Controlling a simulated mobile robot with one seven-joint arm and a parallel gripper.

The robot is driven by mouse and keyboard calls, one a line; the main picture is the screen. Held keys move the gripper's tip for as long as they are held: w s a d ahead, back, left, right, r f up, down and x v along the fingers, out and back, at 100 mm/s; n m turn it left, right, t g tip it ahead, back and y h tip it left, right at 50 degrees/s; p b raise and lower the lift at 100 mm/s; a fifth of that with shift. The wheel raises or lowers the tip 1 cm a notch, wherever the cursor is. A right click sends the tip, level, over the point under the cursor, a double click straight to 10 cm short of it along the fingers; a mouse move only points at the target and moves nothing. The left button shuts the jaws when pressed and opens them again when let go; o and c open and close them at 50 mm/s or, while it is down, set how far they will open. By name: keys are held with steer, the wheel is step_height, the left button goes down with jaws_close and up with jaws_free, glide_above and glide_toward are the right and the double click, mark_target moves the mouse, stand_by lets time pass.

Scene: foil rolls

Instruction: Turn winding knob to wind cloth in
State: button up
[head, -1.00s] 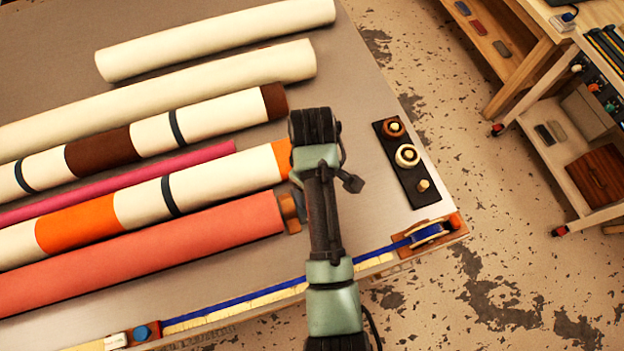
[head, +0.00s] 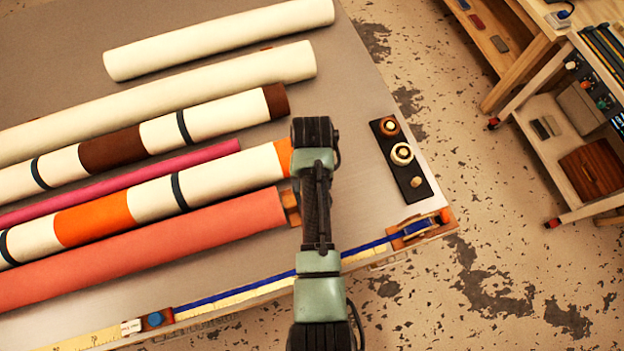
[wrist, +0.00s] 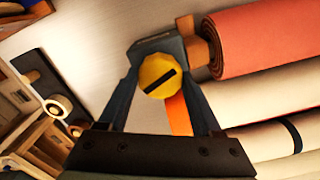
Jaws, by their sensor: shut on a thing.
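In the wrist view, my gripper (wrist: 160,78) has its two dark fingers on either side of a round yellow knob (wrist: 157,70) with a black bar across its face. It is shut on this knob. The knob sits close to the wooden end of the coral roll (wrist: 262,40). In the head view, my arm's end stands over the right ends of the rolls and hides the knob and fingers. The coral roll (head: 150,248) and the cream and orange striped roll (head: 150,200) lie on the table, ends beside my arm.
A dark strip with several round knobs (head: 402,155) lies on the table right of my arm. A blue ribbon (head: 225,296) runs along the table's front edge to a wooden holder (head: 425,226). More cream rolls (head: 220,38) lie behind. A wooden cart (head: 570,140) stands at right.

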steer(key=m+p, duration=0.1)
steer(key=m, duration=0.4)
steer(key=shift+r+m, duration=0.1)
steer(key=shift+m, duration=0.2)
steer(key=m+p, duration=0.1)
steer(key=m, duration=0.3)
steer(key=shift+m, duration=0.3)
steer(key=o, duration=1.4)
step_height(320, 180, up, 13)
steer(key=shift+f+b, duration=0.1)
steer(key=shift+b, duration=0.4)
